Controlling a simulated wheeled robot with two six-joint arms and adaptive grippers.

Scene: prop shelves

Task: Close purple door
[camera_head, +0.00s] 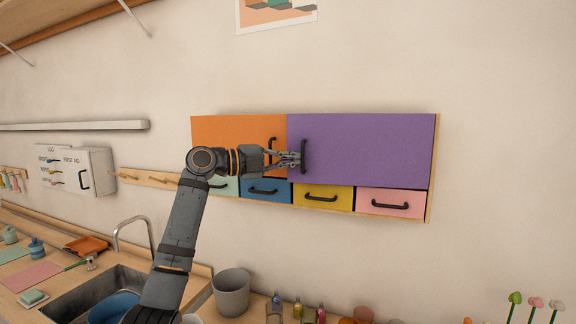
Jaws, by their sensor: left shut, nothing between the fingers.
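The purple door (370,148) is a wide panel on the right of a wall cabinet. It lies about flat across the cabinet front, and I cannot tell if a small gap remains. Its black handle (304,156) is upright near its left edge. My left gripper (299,159) is at this handle, with its fingertips touching or very close to it. Its fingers are shut with nothing held between them. The orange door (228,131) is on the left, partly hidden by my left arm. My right gripper is not in view.
Below the doors are a blue drawer (265,190), a yellow drawer (323,197) and a pink drawer (391,202), all with black handles. A sink faucet (133,229), a grey pot (231,291) and small bottles stand on the counter below. The wall to the right is clear.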

